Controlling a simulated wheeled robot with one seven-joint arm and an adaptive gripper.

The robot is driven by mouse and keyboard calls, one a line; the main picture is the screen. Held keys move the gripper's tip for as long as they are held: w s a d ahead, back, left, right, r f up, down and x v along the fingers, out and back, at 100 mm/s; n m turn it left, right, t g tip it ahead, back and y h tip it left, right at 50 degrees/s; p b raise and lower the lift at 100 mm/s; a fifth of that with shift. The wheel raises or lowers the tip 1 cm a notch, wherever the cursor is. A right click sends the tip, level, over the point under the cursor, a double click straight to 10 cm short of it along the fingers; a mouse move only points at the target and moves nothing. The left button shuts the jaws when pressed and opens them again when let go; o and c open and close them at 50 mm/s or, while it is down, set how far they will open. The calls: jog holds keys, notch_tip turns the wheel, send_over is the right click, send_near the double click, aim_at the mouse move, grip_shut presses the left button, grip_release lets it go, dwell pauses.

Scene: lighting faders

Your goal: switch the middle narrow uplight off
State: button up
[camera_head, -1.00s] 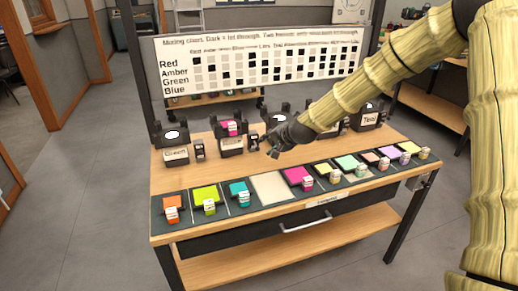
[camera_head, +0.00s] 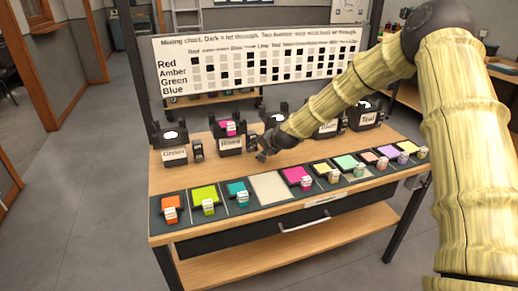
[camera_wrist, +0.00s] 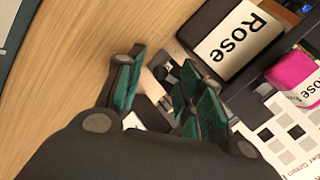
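Several black uplights with white name cards stand along the back of the table. The Rose uplight (camera_head: 230,144) has a pink gel on top; its card (camera_wrist: 236,40) shows large in the wrist view. A middle uplight (camera_head: 273,121) is mostly hidden behind my arm. A small dark switch box (camera_head: 197,149) stands beside the leftmost uplight. My gripper (camera_wrist: 158,94) is low over the table just right of Rose, with its green-padded fingers apart. A small dark box with a pale part (camera_wrist: 155,86) shows between and behind the fingers; contact cannot be told.
Coloured gels with clips lie in a dark tray (camera_head: 240,211) along the table's front, with one bare slot (camera_head: 269,187). The Teal uplight (camera_head: 367,117) stands at the right. A mixing chart (camera_head: 262,63) rises behind. Bare wood lies between uplights and tray.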

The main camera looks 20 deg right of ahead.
jog(key=shift+c, duration=0.3)
grip_shut()
jog(key=shift+f, duration=0.15)
jog(key=shift+f+t+b, duration=0.35)
jog(key=shift+t+b, duration=0.05)
jog(key=shift+b, duration=0.55)
jog(key=shift+f+t+b, duration=0.15)
jog(key=shift+t+b, duration=0.45)
jog(key=shift+b, duration=0.65)
jog(key=shift+o, duration=0.3)
grip_release()
